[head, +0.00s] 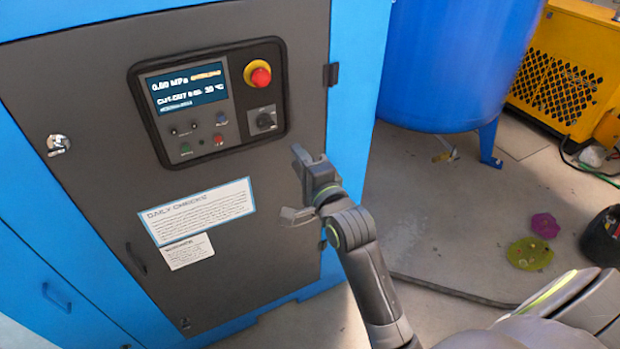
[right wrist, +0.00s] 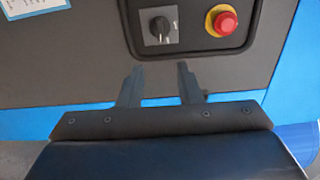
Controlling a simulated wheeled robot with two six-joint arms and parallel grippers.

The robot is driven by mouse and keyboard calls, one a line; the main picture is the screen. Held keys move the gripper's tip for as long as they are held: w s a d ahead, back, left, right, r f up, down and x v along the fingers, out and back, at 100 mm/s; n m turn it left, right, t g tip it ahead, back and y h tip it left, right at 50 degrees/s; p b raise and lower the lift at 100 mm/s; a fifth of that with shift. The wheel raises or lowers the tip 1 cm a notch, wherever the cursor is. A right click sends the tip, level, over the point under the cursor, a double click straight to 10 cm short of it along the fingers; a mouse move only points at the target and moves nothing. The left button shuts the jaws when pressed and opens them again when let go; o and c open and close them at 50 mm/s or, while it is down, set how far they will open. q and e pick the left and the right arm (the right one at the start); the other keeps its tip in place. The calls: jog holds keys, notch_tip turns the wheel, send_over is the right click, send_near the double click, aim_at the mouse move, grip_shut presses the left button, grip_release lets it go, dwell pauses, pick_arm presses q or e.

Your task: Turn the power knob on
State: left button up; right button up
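The power knob (head: 265,120) is a black rotary switch on a grey plate, at the lower right of the control panel (head: 140,88). It also shows in the right wrist view (right wrist: 160,27), beyond the fingertips and between their lines. A red emergency button (head: 260,75) on a yellow base sits above it in the head view. My right gripper (head: 291,185) is in front of the cabinet door, below the knob and apart from it. In the right wrist view its two fingers (right wrist: 158,80) are spread with nothing between them. My left gripper is out of view.
Paper notices (head: 198,212) are on the grey door. A blue tank (head: 455,60) and a yellow machine (head: 560,75) stand at the right. Crumpled cloths (head: 530,253) and a dark bucket (head: 603,238) are on the floor.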

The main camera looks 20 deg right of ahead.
jog(key=s, duration=0.4)
jog(key=shift+s+d+b, duration=0.1)
jog(key=shift+s+b, duration=0.15)
jog(key=shift+b, duration=0.1)
